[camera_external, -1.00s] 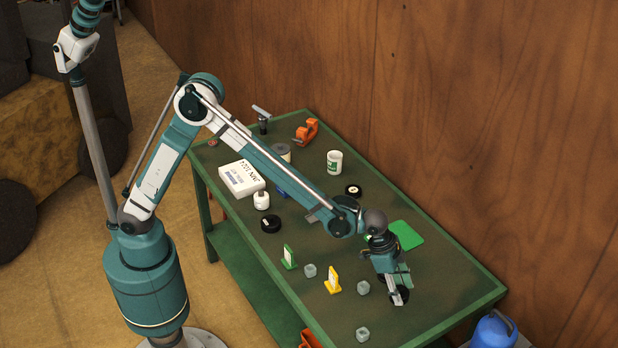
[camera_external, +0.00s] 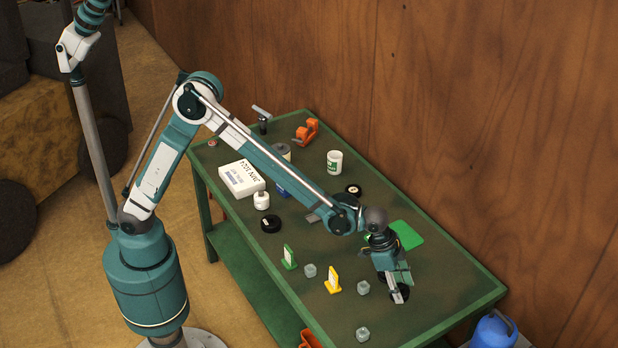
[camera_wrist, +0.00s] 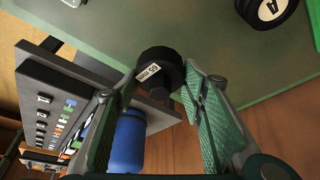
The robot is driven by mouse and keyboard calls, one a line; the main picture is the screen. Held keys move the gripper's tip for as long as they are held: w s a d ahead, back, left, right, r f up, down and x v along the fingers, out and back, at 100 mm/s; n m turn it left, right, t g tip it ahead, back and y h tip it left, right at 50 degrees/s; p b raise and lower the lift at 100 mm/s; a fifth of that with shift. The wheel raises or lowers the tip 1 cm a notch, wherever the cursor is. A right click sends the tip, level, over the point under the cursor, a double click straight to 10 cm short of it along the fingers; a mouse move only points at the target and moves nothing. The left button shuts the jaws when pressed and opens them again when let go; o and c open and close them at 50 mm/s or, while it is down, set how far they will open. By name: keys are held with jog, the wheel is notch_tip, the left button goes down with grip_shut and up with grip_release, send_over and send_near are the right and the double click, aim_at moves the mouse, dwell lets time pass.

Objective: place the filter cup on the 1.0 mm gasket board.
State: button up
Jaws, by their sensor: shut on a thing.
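In the wrist view the cup sits between the fingertips. In the external view my gripper (camera_external: 397,286) hangs near the front right of the green table, and the dark cup is partly hidden by the fingers. A flat green board (camera_external: 407,236) lies behind my gripper, partly covered by my arm. A green upright tag (camera_external: 289,257) and a yellow upright tag (camera_external: 333,281) stand to the left. Their markings are too small to read.
Several grey nuts (camera_external: 363,288) stand left of and in front of my gripper. The table's right end is clear.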

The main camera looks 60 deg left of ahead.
jog(key=w+a+p, duration=0.1)
jog(key=w+a, duration=1)
jog(key=a, duration=0.4)
jog(key=w+a+r+n+p, duration=0.1)
jog(key=w+a, duration=0.9)
jog(key=a, duration=0.4)
jog(key=shift+w+a+p, duration=0.4)
jog(key=shift+f+b, duration=0.4)
jog(key=shift+f, duration=2.75)
jog(key=shift+f, duration=1.85)
jog(key=shift+f+b, duration=0.1)
jog(key=shift+b, duration=0.2)
